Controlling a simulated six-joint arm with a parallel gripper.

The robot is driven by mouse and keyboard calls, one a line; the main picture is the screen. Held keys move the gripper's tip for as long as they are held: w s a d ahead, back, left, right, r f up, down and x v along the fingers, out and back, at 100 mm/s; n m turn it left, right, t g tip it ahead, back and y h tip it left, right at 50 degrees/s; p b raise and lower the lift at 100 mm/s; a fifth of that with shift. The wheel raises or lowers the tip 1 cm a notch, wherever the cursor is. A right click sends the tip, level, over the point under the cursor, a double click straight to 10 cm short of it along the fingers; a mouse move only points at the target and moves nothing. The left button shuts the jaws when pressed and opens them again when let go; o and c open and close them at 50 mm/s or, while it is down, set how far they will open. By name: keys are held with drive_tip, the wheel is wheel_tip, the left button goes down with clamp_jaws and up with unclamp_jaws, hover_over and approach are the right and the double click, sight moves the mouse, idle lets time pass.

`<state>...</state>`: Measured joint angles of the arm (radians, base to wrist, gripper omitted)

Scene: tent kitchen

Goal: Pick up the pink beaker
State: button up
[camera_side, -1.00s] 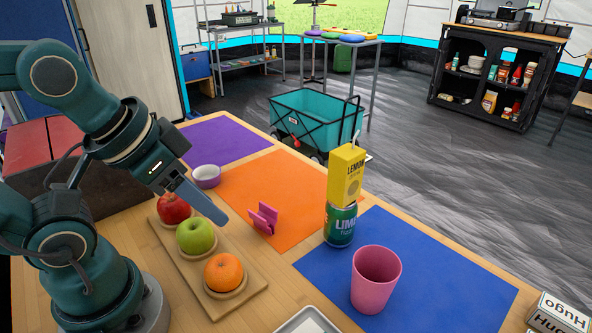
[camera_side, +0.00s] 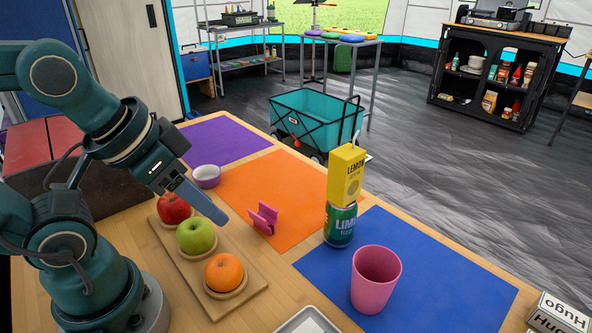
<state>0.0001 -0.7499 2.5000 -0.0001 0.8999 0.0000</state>
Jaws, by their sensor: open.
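The pink beaker (camera_side: 374,282) stands upright on the blue mat (camera_side: 447,283) at the lower right of the side view. Its open rim faces up. My gripper (camera_side: 208,207) is at the left, above the wooden fruit board and well apart from the beaker. Its jaws are open, seen nearly edge-on, and nothing shows between them.
A yellow lemon carton (camera_side: 346,174) stands on a green lime can (camera_side: 340,226), just behind and left of the beaker. A pink holder (camera_side: 264,219) is on the orange mat (camera_side: 300,200). An apple (camera_side: 196,235) and an orange (camera_side: 223,272) sit under my gripper. A tray (camera_side: 308,322) lies in front.

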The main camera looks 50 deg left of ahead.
drive_tip(key=o, duration=0.9)
drive_tip(key=shift+o, duration=0.2)
